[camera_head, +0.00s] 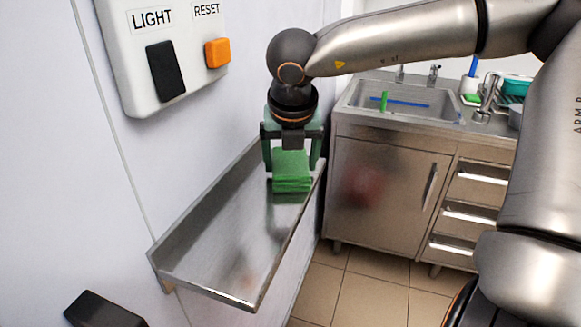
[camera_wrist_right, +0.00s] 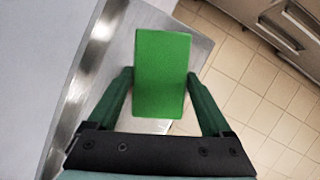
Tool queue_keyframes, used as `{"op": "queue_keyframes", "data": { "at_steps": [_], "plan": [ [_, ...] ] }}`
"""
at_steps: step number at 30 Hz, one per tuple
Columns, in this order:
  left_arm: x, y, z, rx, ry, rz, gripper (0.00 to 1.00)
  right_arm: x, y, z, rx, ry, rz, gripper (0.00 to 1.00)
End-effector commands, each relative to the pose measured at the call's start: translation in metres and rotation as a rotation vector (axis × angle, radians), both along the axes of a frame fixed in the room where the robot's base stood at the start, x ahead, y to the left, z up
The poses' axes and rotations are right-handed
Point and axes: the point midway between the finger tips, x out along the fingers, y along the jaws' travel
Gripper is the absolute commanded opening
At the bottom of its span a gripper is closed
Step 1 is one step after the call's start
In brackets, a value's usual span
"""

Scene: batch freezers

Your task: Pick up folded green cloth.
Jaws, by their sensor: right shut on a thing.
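The folded green cloth (camera_head: 291,172) is a stack of layers at the far end of the steel wall shelf. My right gripper (camera_head: 292,160) comes down over it from above, with a finger on each side, and is shut on it. In the right wrist view the cloth (camera_wrist_right: 162,75) lies between the two fingers of my right gripper (camera_wrist_right: 160,90). I cannot tell whether the cloth still touches the shelf. My left gripper is not in view.
The steel shelf (camera_head: 215,262) has a raised rim and is otherwise bare. A wall panel (camera_head: 125,70) with LIGHT and RESET switches is above it. A sink cabinet (camera_head: 385,190) stands behind at the right. Tiled floor (camera_head: 365,300) is open below.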

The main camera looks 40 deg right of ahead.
Motion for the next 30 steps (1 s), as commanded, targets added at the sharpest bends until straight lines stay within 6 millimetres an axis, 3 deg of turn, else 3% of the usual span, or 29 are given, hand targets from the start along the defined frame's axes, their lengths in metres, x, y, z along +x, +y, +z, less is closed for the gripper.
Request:
{"op": "queue_keyframes", "data": {
  "at_steps": [10, 16, 20, 25, 30],
  "plan": [
    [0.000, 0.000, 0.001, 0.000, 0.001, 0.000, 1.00, 0.001, 0.000, 0.007, -0.001, -0.003, -0.001, 0.29],
    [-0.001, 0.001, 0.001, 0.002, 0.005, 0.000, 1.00, 0.001, 0.000, 0.035, -0.003, -0.006, -0.001, 0.29],
    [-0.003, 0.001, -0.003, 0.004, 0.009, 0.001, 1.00, -0.017, -0.005, 0.054, 0.001, -0.008, -0.001, 0.29],
    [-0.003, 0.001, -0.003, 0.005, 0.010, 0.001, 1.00, -0.047, -0.014, 0.092, 0.000, -0.011, -0.001, 0.29],
    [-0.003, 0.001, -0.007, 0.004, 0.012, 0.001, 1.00, -0.079, -0.024, 0.105, 0.001, -0.008, -0.001, 0.29]
  ]
}}
